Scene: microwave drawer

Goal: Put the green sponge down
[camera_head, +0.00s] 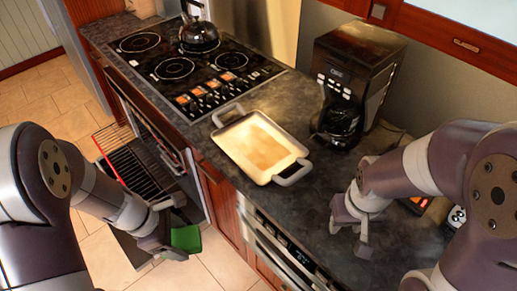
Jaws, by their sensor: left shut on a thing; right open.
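The green sponge (187,239) is in front of the counter, at the lower left middle of the head view, with floor tiles behind it. My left gripper (176,229) is shut on the sponge and partly hides it. My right gripper (347,236) is open and empty, over or near the counter on the right. I cannot tell whether its fingers touch the counter.
The oven door (146,176) hangs open beside my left arm. A white baking dish (256,148) sits on the dark counter (298,213). A coffee maker (352,80) stands behind it. A kettle (199,34) is on the stove (178,66). Some counter is free around the dish.

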